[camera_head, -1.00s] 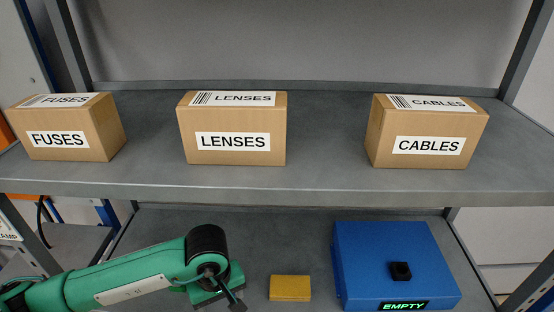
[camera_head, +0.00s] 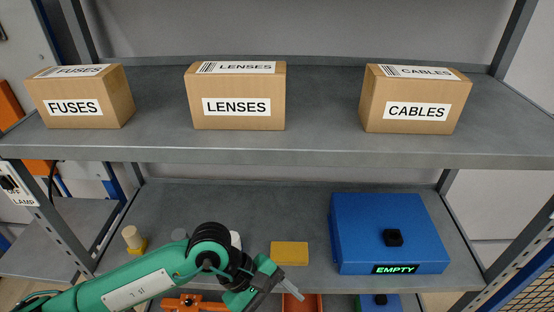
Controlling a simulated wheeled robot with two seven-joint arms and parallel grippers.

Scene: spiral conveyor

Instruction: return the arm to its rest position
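My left arm comes in from the lower left, in front of the lower shelf. Its gripper (camera_head: 272,290) is at the bottom centre, below and in front of the yellow block (camera_head: 289,254). Its dark fingers are seen at an angle and partly cut off, so I cannot tell whether they are open or shut. A light grey piece shows beside them. My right gripper is not in view.
The upper shelf (camera_head: 320,156) holds cartons marked FUSES (camera_head: 117,97), LENSES (camera_head: 236,88) and CABLES (camera_head: 416,93). An orange item (camera_head: 183,302) shows below.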

